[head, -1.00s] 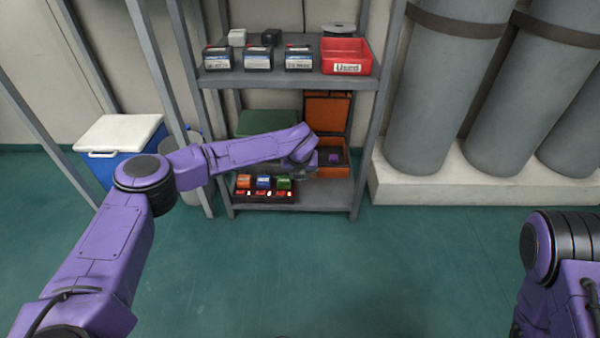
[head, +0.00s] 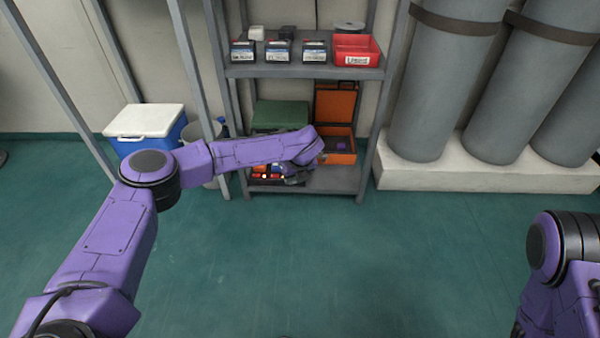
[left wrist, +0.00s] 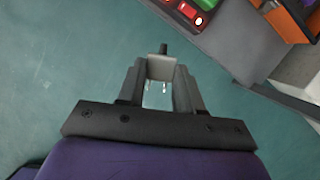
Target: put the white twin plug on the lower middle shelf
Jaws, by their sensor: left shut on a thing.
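In the head view the left gripper (head: 298,179) is at the front of the lower shelf (head: 340,180), by the tray of coloured blocks; the plug is hidden there. In the left wrist view the plug shows against the green floor, with the grey shelf (left wrist: 240,45) to its upper right. My right gripper is not in view; only part of my right arm shows.
The lower shelf holds a green case (head: 280,114), an open orange case (head: 340,157) and a tray of coloured blocks (head: 263,173), partly hidden by my arm. Its front right part is bare. The upper shelf has black boxes and a red bin (head: 356,50). Grey cylinders (head: 445,90) stand right.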

